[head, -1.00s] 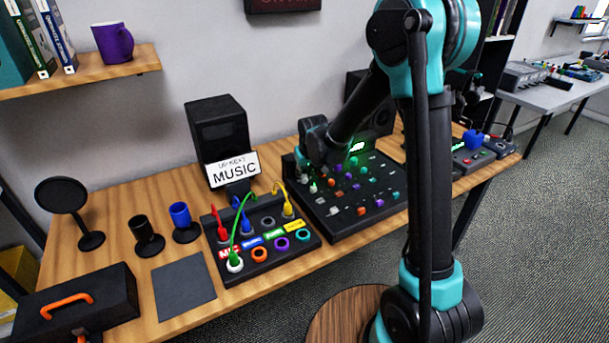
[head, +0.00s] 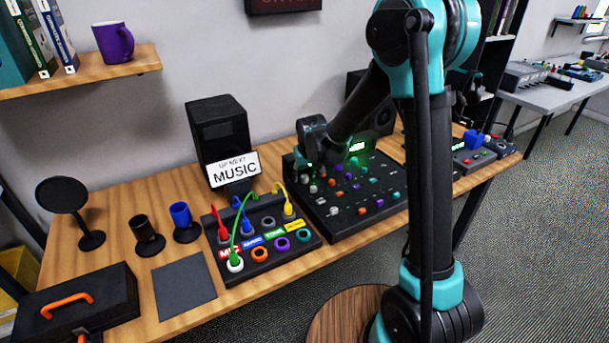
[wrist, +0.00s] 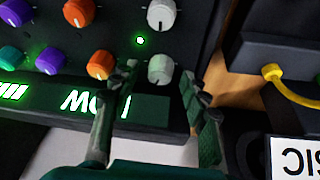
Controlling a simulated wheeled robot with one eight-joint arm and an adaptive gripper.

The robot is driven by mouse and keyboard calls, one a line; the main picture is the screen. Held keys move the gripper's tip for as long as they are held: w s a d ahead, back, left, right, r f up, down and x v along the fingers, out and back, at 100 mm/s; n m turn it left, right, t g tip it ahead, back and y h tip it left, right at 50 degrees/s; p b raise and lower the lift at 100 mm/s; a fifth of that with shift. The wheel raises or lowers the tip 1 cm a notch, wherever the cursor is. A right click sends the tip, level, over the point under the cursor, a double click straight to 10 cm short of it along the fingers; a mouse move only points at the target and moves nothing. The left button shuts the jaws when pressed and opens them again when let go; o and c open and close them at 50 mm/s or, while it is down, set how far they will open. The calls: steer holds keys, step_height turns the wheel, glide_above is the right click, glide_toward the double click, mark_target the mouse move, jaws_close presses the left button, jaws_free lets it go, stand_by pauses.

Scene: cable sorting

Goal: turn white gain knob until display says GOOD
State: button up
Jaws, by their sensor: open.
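Two white knobs are in the wrist view: one (wrist: 160,68) near the display and another (wrist: 161,16) farther up the picture. My gripper (wrist: 159,74) is open, with one fingertip on each side of the nearer white knob. A gap shows on the right side; contact on the left is unclear. The green-lit display (wrist: 98,103) appears upside down and reads LOW, partly covered by a finger. In the head view, the mixer (head: 350,223) is on the table with its display (head: 357,147) lit green. My gripper is mostly hidden behind its own wrist there.
Orange (wrist: 100,64), purple and teal knobs sit close beside the white ones. A patch box (head: 267,270) with coloured cables stands left of the mixer. A MUSIC sign (head: 234,170) leans before a black speaker (head: 219,125). A yellow cable (wrist: 290,92) is near the right finger.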

steer(key=v, duration=1.1)
steer(key=shift+r, duration=0.4)
steer(key=shift+s, duration=0.15)
steer(key=s+d+f+m, duration=0.2)
steer(key=s+d+f, duration=0.2)
steer(key=s+d, duration=0.7)
steer(key=s+d+f+m+h, duration=0.1)
steer(key=s+d+f, duration=0.4)
steer(key=s+d, duration=0.6)
steer(key=d+m, duration=0.1)
steer(key=d, duration=0.2)
steer(key=shift+s+f+m, duration=0.25)
steer(key=shift+s+m, duration=0.05)
steer(key=shift+s, duration=0.05)
steer(key=shift+w+a+r, duration=0.1)
